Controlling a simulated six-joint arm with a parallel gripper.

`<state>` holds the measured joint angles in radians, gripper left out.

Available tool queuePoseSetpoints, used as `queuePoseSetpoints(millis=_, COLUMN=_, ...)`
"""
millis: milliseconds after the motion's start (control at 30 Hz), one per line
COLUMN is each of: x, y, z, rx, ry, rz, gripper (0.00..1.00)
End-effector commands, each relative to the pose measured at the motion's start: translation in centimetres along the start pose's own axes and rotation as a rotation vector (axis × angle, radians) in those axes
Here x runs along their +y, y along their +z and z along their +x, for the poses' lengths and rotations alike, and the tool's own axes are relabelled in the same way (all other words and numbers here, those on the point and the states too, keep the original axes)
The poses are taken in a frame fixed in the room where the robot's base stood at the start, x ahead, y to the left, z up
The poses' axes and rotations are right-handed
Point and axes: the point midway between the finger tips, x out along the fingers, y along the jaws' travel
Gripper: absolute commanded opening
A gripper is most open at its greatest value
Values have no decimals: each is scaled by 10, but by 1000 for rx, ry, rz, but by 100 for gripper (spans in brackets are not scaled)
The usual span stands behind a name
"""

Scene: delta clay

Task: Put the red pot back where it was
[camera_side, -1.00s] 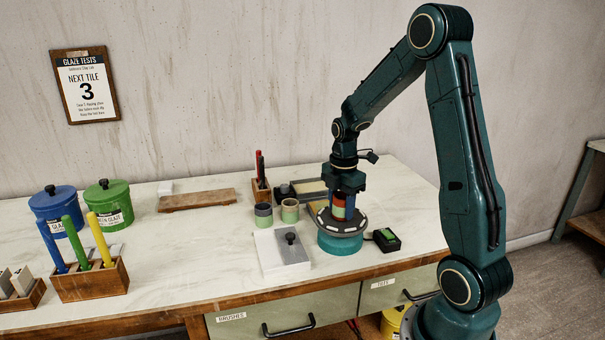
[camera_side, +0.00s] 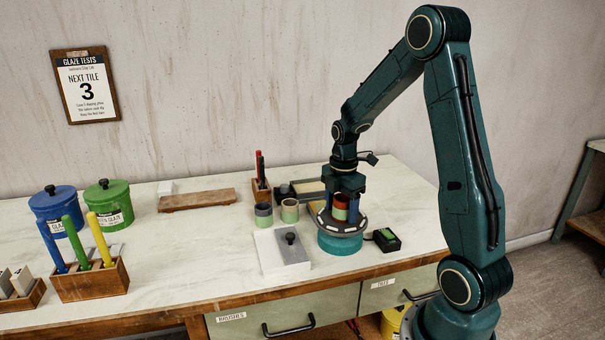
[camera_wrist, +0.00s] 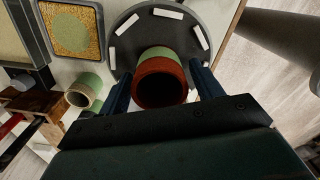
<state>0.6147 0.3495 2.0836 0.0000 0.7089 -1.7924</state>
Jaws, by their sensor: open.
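The red pot (camera_side: 341,203) stands on the turntable (camera_side: 341,242), with a red upper part and a green lower part. In the wrist view, the red pot (camera_wrist: 160,82) shows its dark open mouth, and the dark turntable disc (camera_wrist: 128,45) with white marks lies beneath. My gripper (camera_side: 344,212) is lowered over the turntable. In the wrist view, my gripper (camera_wrist: 163,88) is open, with one finger on each side of the pot and visible gaps beside it. The fingers hide part of the pot in the side view.
Two small pots, one grey and green (camera_side: 263,216) and one pale green (camera_side: 290,211), stand left of the turntable. A small black device (camera_side: 387,240) sits right.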

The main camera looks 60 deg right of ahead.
Motion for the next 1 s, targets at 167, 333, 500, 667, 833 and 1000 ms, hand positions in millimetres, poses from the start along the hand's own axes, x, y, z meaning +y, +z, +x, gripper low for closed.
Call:
queuePoseSetpoints(millis=167, x=1, y=0, z=-10, rx=-1, ry=3, rz=0, gripper=65)
queuePoseSetpoints(millis=333, x=1, y=0, z=-30, rx=-1, ry=5, rz=0, gripper=65)
queuePoseSetpoints(millis=500, x=1, y=0, z=-56, rx=-1, ry=6, rz=0, gripper=65)
queuePoseSetpoints(millis=667, x=1, y=0, z=-83, rx=-1, ry=4, rz=0, gripper=65)
queuePoseSetpoints(millis=833, x=1, y=0, z=-106, rx=-1, ry=4, rz=0, gripper=65)
queuePoseSetpoints(millis=1000, x=0, y=0, z=-119, rx=0, ry=2, rz=0, gripper=65)
